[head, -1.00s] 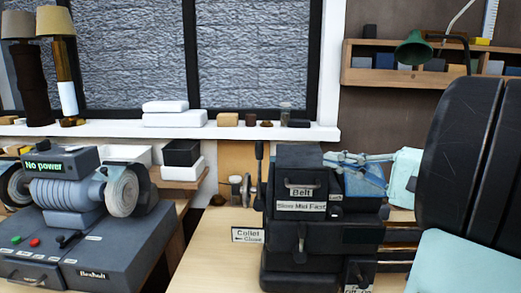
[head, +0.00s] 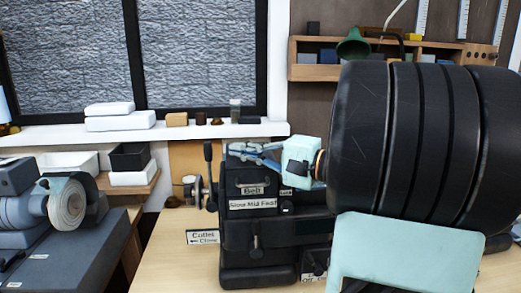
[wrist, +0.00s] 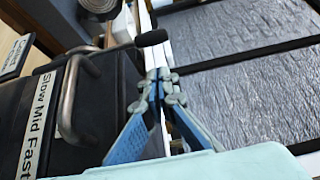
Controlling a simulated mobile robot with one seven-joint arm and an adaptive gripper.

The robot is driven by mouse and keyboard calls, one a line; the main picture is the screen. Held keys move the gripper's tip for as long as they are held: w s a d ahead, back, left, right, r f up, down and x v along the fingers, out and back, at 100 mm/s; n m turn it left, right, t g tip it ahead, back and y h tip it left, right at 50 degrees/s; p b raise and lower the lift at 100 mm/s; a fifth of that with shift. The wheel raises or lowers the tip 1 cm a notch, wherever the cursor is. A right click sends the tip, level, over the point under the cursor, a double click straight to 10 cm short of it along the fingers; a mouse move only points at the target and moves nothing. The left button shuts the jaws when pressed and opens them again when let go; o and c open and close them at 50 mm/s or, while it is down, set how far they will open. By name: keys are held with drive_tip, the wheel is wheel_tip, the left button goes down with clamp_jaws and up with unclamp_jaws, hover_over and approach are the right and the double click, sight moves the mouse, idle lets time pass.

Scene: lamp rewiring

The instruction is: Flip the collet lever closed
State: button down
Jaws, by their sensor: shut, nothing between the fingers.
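The collet lever (head: 208,172) stands upright at the left end of the black lathe headstock (head: 250,235), with a dark knob on top. In the wrist view its black knob (wrist: 151,38) is just beyond my fingertips. A sign (head: 202,237) below it reads "Collet" and "Close", with an arrow pointing left. My gripper (head: 230,148) has blue fingers, shut and empty, above the headstock top and to the right of the lever. In the wrist view my gripper (wrist: 162,85) shows its tips together, apart from the knob in the picture; depth is hard to judge.
A metal handle (wrist: 72,100) sticks up from the headstock face near my fingers. A grinder-like machine (head: 50,215) stands at the left. The windowsill (head: 150,133) with boxes runs behind. The wooden bench (head: 165,265) is bare left of the headstock.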

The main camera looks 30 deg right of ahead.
sight(226, 163)
drive_tip(key=shift+w+a, duration=0.15)
drive_tip(key=shift+a, duration=0.75)
drive_tip(key=shift+w+a, duration=0.1)
drive_tip(key=shift+a, duration=0.75)
drive_tip(key=shift+w+a+r, duration=0.1)
drive_tip(key=shift+w, duration=0.05)
